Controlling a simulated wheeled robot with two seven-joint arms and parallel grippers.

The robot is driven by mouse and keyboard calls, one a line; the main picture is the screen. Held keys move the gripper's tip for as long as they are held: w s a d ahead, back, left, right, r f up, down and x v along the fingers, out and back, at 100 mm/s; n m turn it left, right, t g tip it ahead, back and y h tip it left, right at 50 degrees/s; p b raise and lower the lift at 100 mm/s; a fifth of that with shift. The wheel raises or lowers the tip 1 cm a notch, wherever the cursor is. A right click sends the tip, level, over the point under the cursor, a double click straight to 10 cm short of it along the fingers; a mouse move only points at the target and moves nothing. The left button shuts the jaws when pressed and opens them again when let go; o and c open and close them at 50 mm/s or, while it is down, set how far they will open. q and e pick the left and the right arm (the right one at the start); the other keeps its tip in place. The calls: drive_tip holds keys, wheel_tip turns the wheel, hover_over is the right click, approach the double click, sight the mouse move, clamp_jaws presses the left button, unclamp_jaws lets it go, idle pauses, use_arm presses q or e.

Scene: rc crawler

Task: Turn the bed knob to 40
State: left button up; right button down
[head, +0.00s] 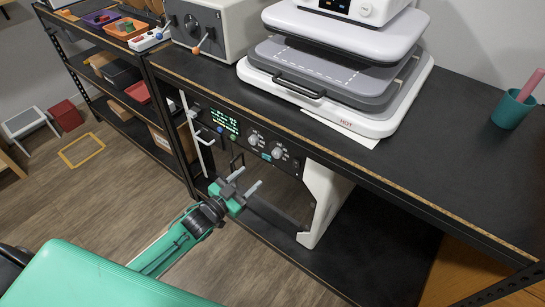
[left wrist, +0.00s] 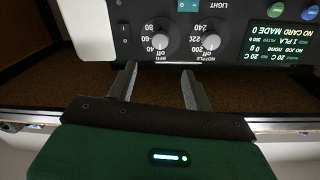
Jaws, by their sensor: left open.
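The bed knob (head: 278,152) is the right one of two grey round knobs on the printer's dark front panel (head: 240,130). It also shows upside down in the left wrist view (left wrist: 160,43), with off, 40, 60 and 80 printed around it; its exact setting is hard to read. The similar nozzle knob (head: 253,138) sits beside it. My left gripper (head: 248,180) is open and empty, below and in front of the panel. In the left wrist view its fingers (left wrist: 160,78) stand apart, roughly lined up sideways with the bed knob, touching nothing. My right gripper is not in view.
A lit display (head: 228,121) and a small switch (left wrist: 124,35) flank the knobs. The black workbench (head: 420,160) overhangs the printer and carries a heat press (head: 340,70). The printer's white side leg (head: 322,205) stands right of the gripper. The floor in front is clear.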

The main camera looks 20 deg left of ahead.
sight(275, 155)
use_arm(q)
drive_tip(key=x, duration=1.1)
drive_tip(key=shift+w+d+f, duration=0.1)
drive_tip(key=shift+w+d, duration=0.05)
drive_tip(key=shift+w, duration=0.25)
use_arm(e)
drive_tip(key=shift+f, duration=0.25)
use_arm(q)
drive_tip(key=shift+c, duration=0.4)
drive_tip(key=c, duration=0.9)
